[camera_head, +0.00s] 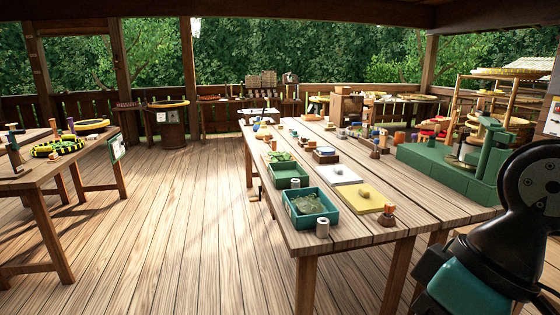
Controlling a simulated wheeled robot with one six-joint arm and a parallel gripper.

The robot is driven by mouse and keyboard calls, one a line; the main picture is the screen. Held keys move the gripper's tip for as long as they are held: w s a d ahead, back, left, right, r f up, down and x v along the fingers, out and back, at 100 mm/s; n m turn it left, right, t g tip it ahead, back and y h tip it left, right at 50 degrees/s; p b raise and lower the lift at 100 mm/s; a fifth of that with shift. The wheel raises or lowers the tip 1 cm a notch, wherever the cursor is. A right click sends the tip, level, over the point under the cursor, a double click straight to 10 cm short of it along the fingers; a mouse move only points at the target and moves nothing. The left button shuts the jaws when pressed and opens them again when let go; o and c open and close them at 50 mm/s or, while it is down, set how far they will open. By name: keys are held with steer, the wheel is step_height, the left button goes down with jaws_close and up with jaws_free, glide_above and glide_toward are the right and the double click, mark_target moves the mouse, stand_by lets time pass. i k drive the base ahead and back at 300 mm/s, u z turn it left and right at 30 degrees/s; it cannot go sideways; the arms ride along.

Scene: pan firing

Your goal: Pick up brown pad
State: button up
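I cannot tell for sure which thing is the brown pad. A small brown rounded piece with an orange top (387,215) stands near the front right of the long wooden table (345,236), beside a yellow board (357,204). A low brown block with a blue and white top (326,157) sits farther back. A dark reddish-brown piece (376,151) stands right of that block. My black and teal arm fills the lower right corner, to the right of the table. My gripper's fingers do not show.
Two green trays, a near one (317,222) and a farther one (290,181), line the table's left side. A white board (338,176) lies beside them. A green stepped machine (465,165) occupies the right side. A side table (40,183) stands left; the floor between is clear.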

mark_target(302, 142)
steer(key=k, duration=0.6)
steer(key=u, duration=0.4)
steer(key=i, duration=1.1)
steer(key=u, duration=0.65)
steer(key=i, duration=2.2)
steer(key=u, duration=0.2)
steer(key=i, duration=2.25)
steer(key=z, duration=0.8)
steer(key=i, duration=1.5)
steer(key=z, duration=1.7)
steer(key=i, duration=1.05)
steer(key=z, duration=0.5)
